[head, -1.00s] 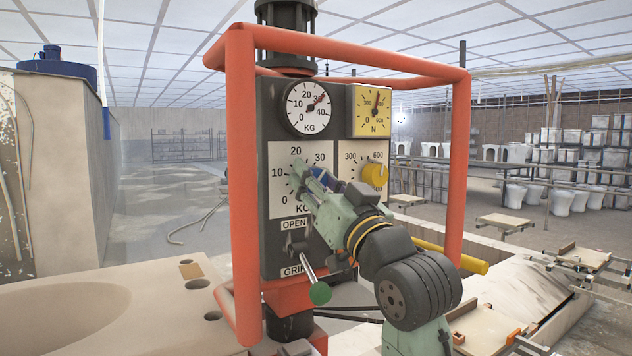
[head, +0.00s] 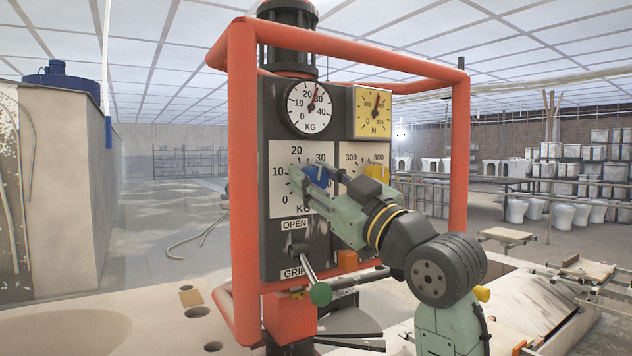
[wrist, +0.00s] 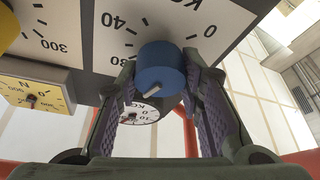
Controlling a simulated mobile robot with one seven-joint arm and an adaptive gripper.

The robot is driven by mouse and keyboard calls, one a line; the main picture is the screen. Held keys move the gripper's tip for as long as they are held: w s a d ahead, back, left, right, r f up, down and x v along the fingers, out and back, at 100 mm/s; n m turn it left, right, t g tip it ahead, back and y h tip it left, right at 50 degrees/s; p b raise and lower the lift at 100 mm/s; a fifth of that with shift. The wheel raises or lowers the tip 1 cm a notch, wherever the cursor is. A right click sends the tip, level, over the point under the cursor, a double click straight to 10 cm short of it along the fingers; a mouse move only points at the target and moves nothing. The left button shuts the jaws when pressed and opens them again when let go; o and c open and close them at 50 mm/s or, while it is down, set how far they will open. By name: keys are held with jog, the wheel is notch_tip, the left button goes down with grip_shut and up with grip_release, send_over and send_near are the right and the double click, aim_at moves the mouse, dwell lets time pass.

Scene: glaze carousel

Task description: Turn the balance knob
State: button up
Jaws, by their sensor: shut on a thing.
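The blue knob (head: 316,176) sits on a white KG dial plate (head: 284,160) on the dark panel. In the wrist view the blue knob (wrist: 160,68) stands between the two purple-padded fingers, with a pale mark on its front. My gripper (wrist: 160,88) is shut on it; in the head view my gripper (head: 314,184) reaches in from the right and partly hides the knob. Above, the needle of the round KG gauge (head: 310,107) points up, between 20 and 30.
A yellow knob (head: 376,172) on a second dial is close to the right of my gripper. A lever with a green ball (head: 320,293) sticks out below. An orange tube frame (head: 240,200) surrounds the panel. A yellow N gauge (head: 373,112) is at upper right.

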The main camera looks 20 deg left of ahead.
dwell(0.3)
jog(key=o, duration=1.2)
jog(key=shift+c, duration=0.2)
jog(key=v, duration=1.2)
